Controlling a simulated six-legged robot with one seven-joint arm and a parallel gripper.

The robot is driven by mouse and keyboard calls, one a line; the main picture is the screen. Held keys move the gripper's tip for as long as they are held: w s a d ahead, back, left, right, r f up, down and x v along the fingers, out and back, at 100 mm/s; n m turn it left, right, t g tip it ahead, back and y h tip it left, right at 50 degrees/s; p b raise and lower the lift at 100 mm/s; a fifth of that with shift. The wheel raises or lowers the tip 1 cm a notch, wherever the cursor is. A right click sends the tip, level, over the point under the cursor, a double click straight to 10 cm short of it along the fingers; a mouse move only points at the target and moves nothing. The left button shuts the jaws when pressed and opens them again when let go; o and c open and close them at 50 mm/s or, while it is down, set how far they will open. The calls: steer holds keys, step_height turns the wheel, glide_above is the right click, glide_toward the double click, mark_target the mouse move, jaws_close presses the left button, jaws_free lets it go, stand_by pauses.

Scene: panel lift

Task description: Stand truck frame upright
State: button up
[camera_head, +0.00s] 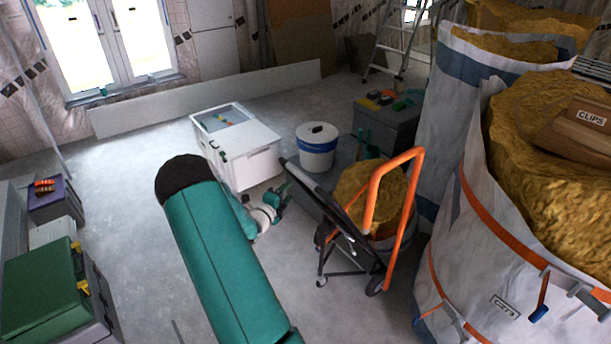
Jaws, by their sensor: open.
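The truck frame (344,216) stands right of centre, with a dark slanted part, small dark wheels low down and a bright orange looped tube (415,185) on its right side. The dark part leans, its upper end to the left. My gripper (284,198) is at the end of my teal arm, left of the truck frame's dark part. It is open and looks empty. It appears close to the frame, but I cannot tell whether they touch. Part of the frame's lower body is hidden behind its own tubes.
A white chest (245,160) and a white-blue bucket (317,148) stand behind my gripper. Large bulk bags of yellow insulation (545,110) crowd the right. A green case (40,290) is at lower left. Grey floor (125,190) is clear on the left.

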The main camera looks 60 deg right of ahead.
steer(key=s+d, duration=0.1)
steer(key=d, duration=1.1)
steer(key=shift+d+f, duration=0.35)
steer(key=shift+d, duration=0.05)
steer(key=shift+c, duration=0.5)
jaws_close()
